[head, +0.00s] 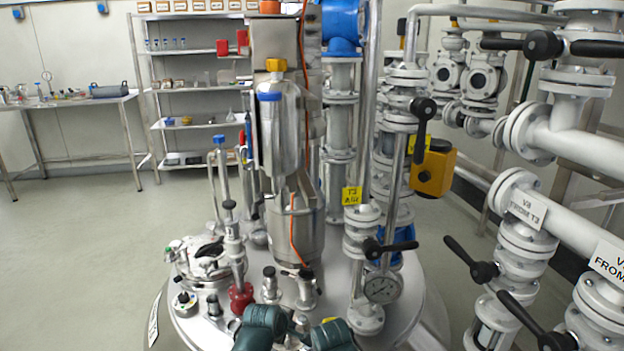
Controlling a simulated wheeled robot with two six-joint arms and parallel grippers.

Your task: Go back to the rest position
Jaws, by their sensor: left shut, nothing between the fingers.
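My left gripper (284,322) is low in the head view, at the bottom middle, over the near part of the steel reactor lid (405,290). Dark teal parts of my own arms show beside it at the bottom edge. The gripper is small and partly hidden by these parts. It is shut and holds nothing. I cannot tell whether it touches the lid fittings just beyond it. My right gripper is not in view.
Grey valves and pipes (520,235) fill the right. Shelves (200,90) and a bench (70,103) stand behind. The left floor (70,250) is clear.

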